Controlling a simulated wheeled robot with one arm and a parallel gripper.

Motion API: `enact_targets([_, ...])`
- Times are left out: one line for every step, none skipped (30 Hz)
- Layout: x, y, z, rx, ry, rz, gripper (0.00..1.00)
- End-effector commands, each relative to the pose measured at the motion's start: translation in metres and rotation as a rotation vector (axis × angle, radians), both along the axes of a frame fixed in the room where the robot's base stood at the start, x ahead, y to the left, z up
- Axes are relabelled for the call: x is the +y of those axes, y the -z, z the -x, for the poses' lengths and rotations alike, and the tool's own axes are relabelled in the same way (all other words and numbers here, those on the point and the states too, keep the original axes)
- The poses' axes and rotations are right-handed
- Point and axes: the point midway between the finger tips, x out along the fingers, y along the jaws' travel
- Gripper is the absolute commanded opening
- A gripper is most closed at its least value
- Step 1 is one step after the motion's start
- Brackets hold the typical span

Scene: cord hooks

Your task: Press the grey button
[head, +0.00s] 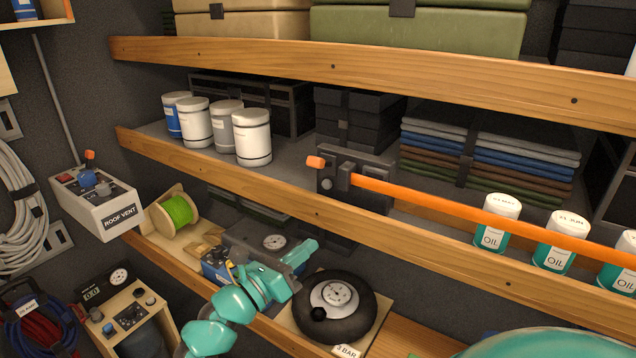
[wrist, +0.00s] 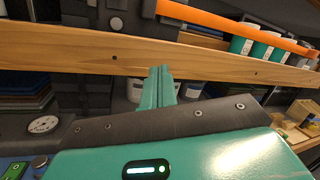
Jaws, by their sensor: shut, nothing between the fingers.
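Several small grey round parts could be the grey button, and I cannot tell which it is. One is a grey disc (head: 327,184) on the dark bracket of the orange bar; it also shows in the wrist view (wrist: 117,24). Another is a grey cap (head: 103,189) on the white ROOF VENT box (head: 104,207), beside a blue knob.
An orange bar (head: 430,204) runs along the middle shelf front. Wooden shelf edges (head: 318,214) cross the view. White tins (head: 252,135) and oil cans (head: 497,222) stand on the middle shelf.

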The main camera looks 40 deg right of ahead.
Motion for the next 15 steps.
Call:
enact_targets([0.004,-0.015,-0.011,-0.087,-0.066,-0.077,0.00])
enact_targets([0.006,-0.021,-0.018,-0.133,-0.103,-0.113,0.00])
enact_targets([0.011,-0.027,-0.026,-0.186,-0.149,-0.156,0.00])
enact_targets([0.014,-0.031,-0.031,-0.219,-0.175,-0.184,0.00])
enact_targets([0.016,-0.035,-0.035,-0.249,-0.199,-0.208,0.00])
enact_targets([0.019,-0.039,-0.040,-0.283,-0.226,-0.235,0.00])
enact_targets([0.021,-0.042,-0.043,-0.304,-0.243,-0.252,0.00])
enact_targets([0.023,-0.044,-0.045,-0.321,-0.255,-0.264,0.00])
enact_targets([0.024,-0.046,-0.047,-0.337,-0.267,-0.275,0.00])
enact_targets([0.025,-0.047,-0.048,-0.346,-0.274,-0.281,0.00])
enact_targets([0.025,-0.048,-0.049,-0.350,-0.277,-0.285,0.00])
enact_targets([0.025,-0.048,-0.049,-0.354,-0.281,-0.287,0.00])
enact_targets([0.025,-0.048,-0.049,-0.354,-0.281,-0.287,0.00])
enact_targets([0.025,-0.047,-0.049,-0.354,-0.281,-0.287,0.00])
enact_targets([0.025,-0.047,-0.049,-0.352,-0.279,-0.287,0.00])
